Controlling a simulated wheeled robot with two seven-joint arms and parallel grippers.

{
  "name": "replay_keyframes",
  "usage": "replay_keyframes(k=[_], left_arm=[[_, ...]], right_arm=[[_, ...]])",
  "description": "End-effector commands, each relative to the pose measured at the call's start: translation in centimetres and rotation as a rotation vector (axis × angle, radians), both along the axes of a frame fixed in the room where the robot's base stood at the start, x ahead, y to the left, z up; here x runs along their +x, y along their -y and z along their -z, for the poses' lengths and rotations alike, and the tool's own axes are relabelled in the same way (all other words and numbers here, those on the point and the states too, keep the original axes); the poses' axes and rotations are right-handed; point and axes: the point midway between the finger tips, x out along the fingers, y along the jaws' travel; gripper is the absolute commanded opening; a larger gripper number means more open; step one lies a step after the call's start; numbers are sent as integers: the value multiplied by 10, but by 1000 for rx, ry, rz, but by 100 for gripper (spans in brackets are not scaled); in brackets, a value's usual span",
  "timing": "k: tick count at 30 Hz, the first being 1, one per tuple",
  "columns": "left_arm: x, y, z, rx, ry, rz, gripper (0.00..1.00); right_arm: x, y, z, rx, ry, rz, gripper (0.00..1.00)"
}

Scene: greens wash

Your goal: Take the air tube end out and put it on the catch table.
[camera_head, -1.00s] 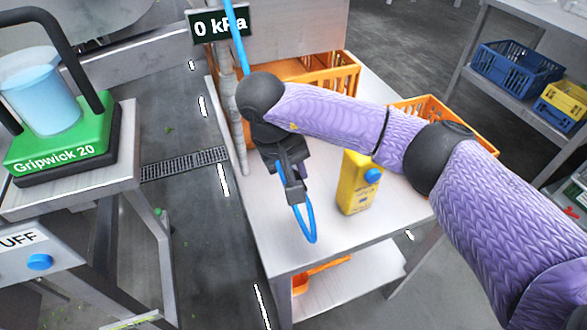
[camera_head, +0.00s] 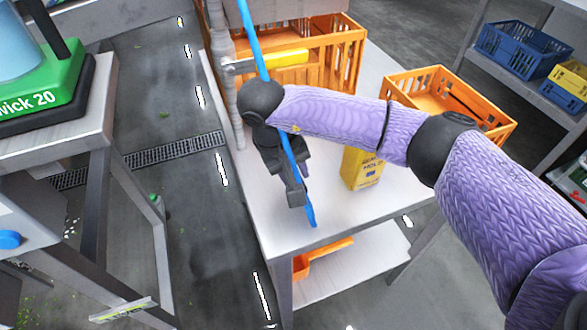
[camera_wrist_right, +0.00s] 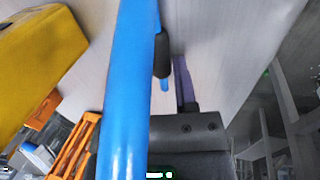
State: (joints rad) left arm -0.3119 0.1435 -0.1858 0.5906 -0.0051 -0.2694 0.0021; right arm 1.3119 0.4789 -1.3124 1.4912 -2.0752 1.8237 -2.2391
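The blue air tube (camera_head: 262,50) comes down from the top in the head view, passes my right gripper (camera_head: 296,197), and its lower end is over the front of a pale metal table (camera_head: 335,225). Whether the end touches the top is unclear. In the right wrist view the tube (camera_wrist_right: 125,100) runs close across the camera beside a dark finger (camera_wrist_right: 163,55); a small blue piece shows under that finger. The tube hides the other finger, so its grip is unclear. My left gripper is out of view.
A yellow carton (camera_head: 362,168) stands right of the gripper. Orange crates (camera_head: 335,50) (camera_head: 470,122) sit at the table's back and right. A yellow-handled bar (camera_head: 285,58) is behind the arm. A green-based machine (camera_head: 50,85) stands left, across a floor drain (camera_head: 175,150).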

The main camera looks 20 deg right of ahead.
Motion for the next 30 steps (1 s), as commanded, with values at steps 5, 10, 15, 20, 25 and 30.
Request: replay_keyframes(k=[5, 10, 15, 20, 25, 30], left_arm=[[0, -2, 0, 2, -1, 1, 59], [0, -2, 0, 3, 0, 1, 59], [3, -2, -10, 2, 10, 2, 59], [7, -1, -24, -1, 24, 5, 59], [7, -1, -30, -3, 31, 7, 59], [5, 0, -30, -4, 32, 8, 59]], right_arm=[[0, 0, 0, 0, 0, 0, 68], [0, 0, 0, 0, 0, 0, 68], [0, -6, -26, 1, 5, 0, 68], [0, -17, -68, 0, 6, -1, 68], [0, -24, -93, 0, 1, 0, 68], [-1, -26, -96, 0, 0, 0, 68]])
